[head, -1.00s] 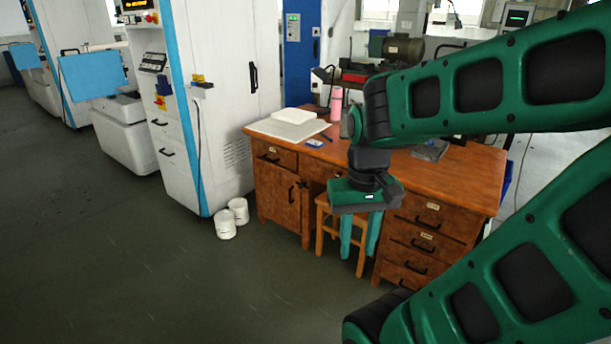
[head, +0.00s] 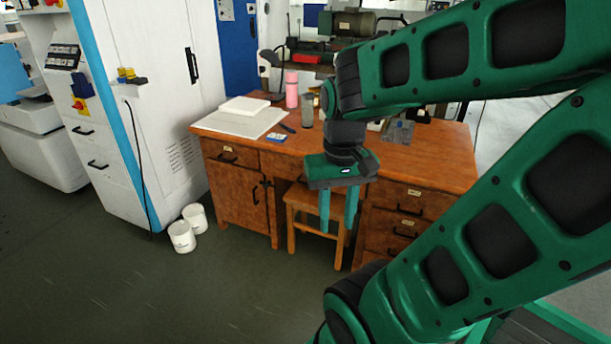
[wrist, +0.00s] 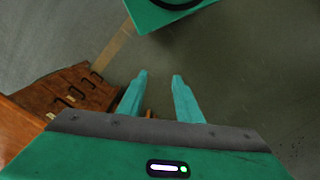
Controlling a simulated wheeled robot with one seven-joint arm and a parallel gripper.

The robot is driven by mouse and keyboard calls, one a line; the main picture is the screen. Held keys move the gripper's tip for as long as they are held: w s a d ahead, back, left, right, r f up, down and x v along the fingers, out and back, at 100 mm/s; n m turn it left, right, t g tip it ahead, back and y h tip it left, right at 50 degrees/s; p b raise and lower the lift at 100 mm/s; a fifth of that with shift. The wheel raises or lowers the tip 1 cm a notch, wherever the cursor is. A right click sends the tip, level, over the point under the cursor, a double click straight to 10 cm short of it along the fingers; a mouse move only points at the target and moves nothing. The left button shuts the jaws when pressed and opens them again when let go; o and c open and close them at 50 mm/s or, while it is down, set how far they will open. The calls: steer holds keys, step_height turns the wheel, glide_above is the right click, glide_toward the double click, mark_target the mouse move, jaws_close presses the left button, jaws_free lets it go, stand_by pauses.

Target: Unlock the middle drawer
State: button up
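A brown wooden desk (head: 440,158) stands ahead of me in the head view. A drawer (head: 232,155) with a dark handle and a label sits at its left end, above a cupboard door (head: 237,196). A middle part is partly hidden behind my arm and gripper. A stack of drawers (head: 397,226) with dark handles is at the right, partly covered by my arm. No key or lock can be made out. My gripper (head: 338,228) points down in front of the desk, its two fingers apart and empty. The wrist view also shows the open fingers (wrist: 160,78).
A wooden stool (head: 303,200) stands under the desk behind my gripper. Two white tubs (head: 182,237) stand on the floor beside a white cabinet (head: 150,90). A pink bottle (head: 292,90) and a white board (head: 238,122) are on the desktop. The floor at front left is clear.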

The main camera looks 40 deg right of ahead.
steer(key=shift+o, duration=0.5)
steer(key=shift+s+r, duration=0.15)
steer(key=shift+s, duration=0.2)
steer(key=w+d+f+m+g+h, duration=0.1)
steer(key=w+d+f+m+h, duration=0.15)
steer(key=w+d+f, duration=0.45)
steer(key=w+d+f+m+g+h, duration=0.1)
steer(key=w+d+f+m+h, duration=0.2)
steer(key=w+d, duration=0.7)
steer(key=w+d+f+m+h, duration=0.2)
steer(key=w+d+f+h, duration=0.35)
steer(key=w+d, duration=0.35)
steer(key=w+d+f+n+t+h, duration=0.2)
steer(key=w+f+n+t+h, duration=0.55)
steer(key=w+f, duration=0.85)
steer(key=shift+m+t+y, duration=0.8)
steer(key=shift+t+y, duration=0.05)
steer(key=x, duration=0.3)
steer(key=r+x, duration=0.1)
steer(key=x, duration=0.3)
steer(key=w+x, duration=0.1)
steer(key=x, duration=0.3)
steer(key=shift+w+a+r, duration=0.1)
steer(key=shift+a+r, duration=0.15)
steer(key=shift+a, duration=0.05)
jaws_close()
